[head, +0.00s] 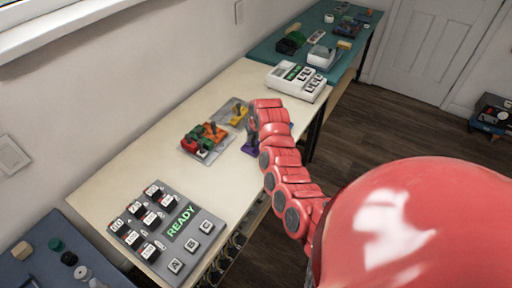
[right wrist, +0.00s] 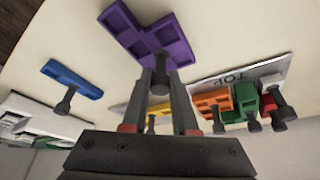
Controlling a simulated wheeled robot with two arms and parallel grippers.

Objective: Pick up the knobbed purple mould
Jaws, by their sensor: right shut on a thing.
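The purple mould (right wrist: 160,40) is a blocky, angular piece with hollows and a grey knob (right wrist: 158,80). In the right wrist view my right gripper (right wrist: 160,84) is shut on that knob. In the head view the mould (head: 249,149) shows just below my right gripper (head: 251,130), over the cream table; the arm hides part of it. I cannot tell whether it touches the table. My left gripper is not in view.
A tray (right wrist: 240,76) marked TOP holds knobbed orange (right wrist: 212,100), green and red moulds close by. A yellow mould (head: 239,114) lies behind. A blue mould (right wrist: 72,78) lies apart. A grey READY panel (head: 207,216) is at the front, a white device (head: 297,84) at the back.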

